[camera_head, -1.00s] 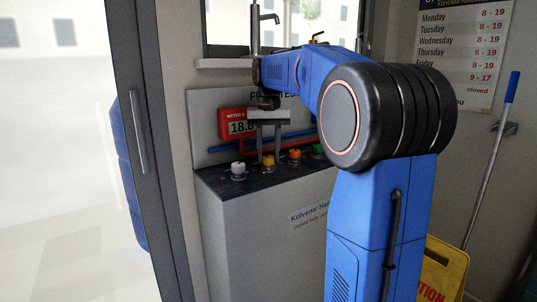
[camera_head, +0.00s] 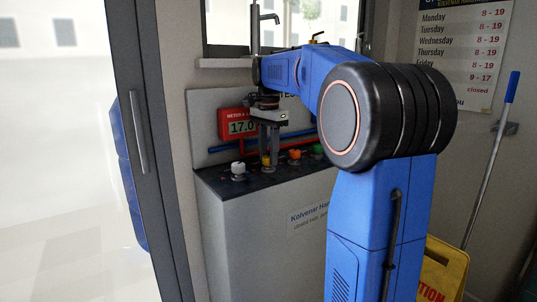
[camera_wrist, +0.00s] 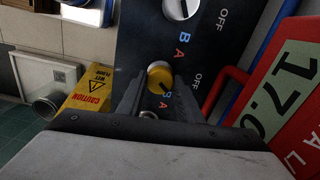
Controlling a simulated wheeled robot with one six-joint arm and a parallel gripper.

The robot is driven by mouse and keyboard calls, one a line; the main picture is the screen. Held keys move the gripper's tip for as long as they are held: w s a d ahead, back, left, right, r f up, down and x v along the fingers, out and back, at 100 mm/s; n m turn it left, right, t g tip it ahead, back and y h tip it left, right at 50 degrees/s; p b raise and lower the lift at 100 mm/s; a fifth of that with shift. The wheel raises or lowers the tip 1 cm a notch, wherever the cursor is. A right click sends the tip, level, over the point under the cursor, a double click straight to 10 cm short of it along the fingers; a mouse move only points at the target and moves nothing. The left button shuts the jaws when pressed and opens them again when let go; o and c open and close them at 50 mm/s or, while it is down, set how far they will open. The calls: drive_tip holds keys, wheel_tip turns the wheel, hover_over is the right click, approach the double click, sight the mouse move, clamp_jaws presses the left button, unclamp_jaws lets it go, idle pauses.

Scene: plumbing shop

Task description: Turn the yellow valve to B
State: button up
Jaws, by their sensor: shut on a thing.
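The yellow valve (camera_head: 266,160) is a small round knob on the dark top of the grey cabinet, second from the left in the row. In the wrist view the yellow valve (camera_wrist: 159,76) sits between my two fingers. My gripper (camera_head: 269,155) points down at it, shut on it; the gripper (camera_wrist: 158,88) also shows in the wrist view. A dark mark on the knob points down-right in the wrist view, toward the printed B (camera_wrist: 168,95). OFF is printed to its right and A below. I cannot tell whether the mark lines up exactly with B.
A white valve (camera_head: 238,171) is to the left; orange (camera_head: 295,154) and green (camera_head: 317,149) valves are to the right. A red meter (camera_head: 238,123) behind them reads about 17.0. Red and blue pipes run along the back panel. A yellow caution sign (camera_head: 443,270) stands at the right.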

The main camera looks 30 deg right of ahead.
sight(268, 157)
drive_tip(key=shift+m, duration=2)
drive_tip(key=o, duration=1)
drive_tip(key=shift+o, duration=0.2)
drive_tip(key=shift+r, duration=0.1)
wheel_tip(268, 157, up, 17)
drive_tip(key=shift+r, duration=0.1)
